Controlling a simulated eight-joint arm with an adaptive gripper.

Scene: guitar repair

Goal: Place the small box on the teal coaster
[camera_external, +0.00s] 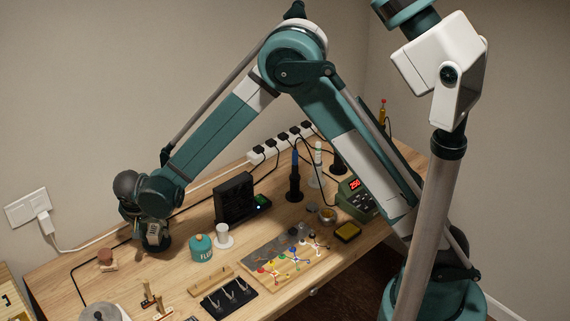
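My gripper (152,240) is at the end of the arm, low over the left part of the wooden workbench (225,274). It points down and looks dark and small, so I cannot tell whether its fingers are open or shut, or whether it holds anything. I cannot make out the small box with certainty; it may be hidden by the gripper.
A teal jar (201,248) and a white spool (223,236) stand right of the gripper. Behind them is a black upright box-like device (234,197). A board with coloured parts (288,264), a black tool holder (229,298) and a soldering station (357,197) crowd the right.

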